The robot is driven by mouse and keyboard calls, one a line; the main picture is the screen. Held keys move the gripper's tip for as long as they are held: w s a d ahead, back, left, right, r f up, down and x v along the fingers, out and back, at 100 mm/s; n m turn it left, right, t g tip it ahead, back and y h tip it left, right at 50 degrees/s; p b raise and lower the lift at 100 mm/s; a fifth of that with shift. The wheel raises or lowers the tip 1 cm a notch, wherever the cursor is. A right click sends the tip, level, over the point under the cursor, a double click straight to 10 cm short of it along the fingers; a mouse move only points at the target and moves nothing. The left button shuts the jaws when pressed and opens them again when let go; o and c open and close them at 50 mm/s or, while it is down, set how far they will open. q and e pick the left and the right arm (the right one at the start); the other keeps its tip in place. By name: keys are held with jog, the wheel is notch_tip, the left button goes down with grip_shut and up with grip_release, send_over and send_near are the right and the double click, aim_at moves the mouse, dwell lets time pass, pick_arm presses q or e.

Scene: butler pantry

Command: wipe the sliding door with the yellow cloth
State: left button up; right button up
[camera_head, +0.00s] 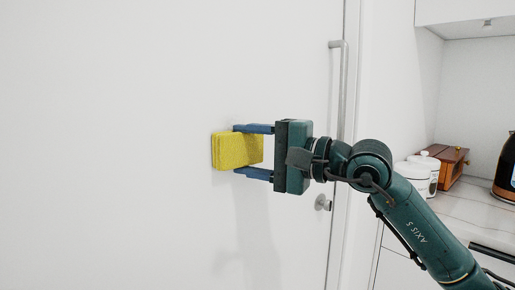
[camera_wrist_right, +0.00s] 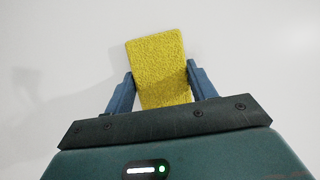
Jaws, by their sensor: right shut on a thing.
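The yellow cloth (camera_head: 228,151) is a folded, thick rectangular pad in front of the white sliding door (camera_head: 120,150). My right gripper (camera_head: 248,151) is shut on the yellow cloth, with one blue finger above it and one below. In the right wrist view the cloth (camera_wrist_right: 160,70) sits between the two fingers of the gripper (camera_wrist_right: 157,88), slightly tilted, and sticks out past their tips. The cloth is at or very near the door surface; I cannot tell whether it touches. My left gripper is not in view.
A vertical bar handle (camera_head: 343,90) and a small round lock (camera_head: 322,203) are at the door's right edge. To the right, a counter (camera_head: 460,208) holds white canisters (camera_head: 417,178), a wooden box (camera_head: 452,165) and a dark kettle (camera_head: 505,170). The door left of the cloth is clear.

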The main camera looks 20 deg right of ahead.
aim_at(264, 139)
jog(key=shift+s+a, duration=0.25)
jog(key=shift+a, duration=0.4)
jog(key=shift+s+a, duration=0.2)
jog(key=shift+a, duration=0.4)
jog(key=shift+r+p, duration=0.45)
jog(key=shift+r, duration=0.4)
jog(key=shift+w+d+f, duration=0.1)
jog(key=shift+w+d, duration=0.1)
jog(key=shift+d, duration=0.3)
jog(key=shift+w+d+b, duration=0.3)
jog(key=shift+d, duration=0.5)
jog(key=shift+w+d+b, duration=0.3)
jog(key=shift+w+d, duration=0.05)
jog(key=shift+d, duration=0.5)
jog(key=shift+w+d+b, duration=0.3)
jog(key=shift+d, duration=0.5)
jog(key=shift+w+d+b, duration=0.15)
jog(key=shift+w+d, duration=0.15)
jog(key=shift+d, duration=0.6)
jog(key=shift+w+d+b, duration=0.2)
jog(key=shift+w+d, duration=0.1)
jog(key=shift+d, duration=0.65)
jog(key=shift+w+d+b, duration=0.15)
jog(key=shift+w+d, duration=0.15)
jog(key=shift+d, duration=0.6)
jog(key=shift+s, duration=0.1)
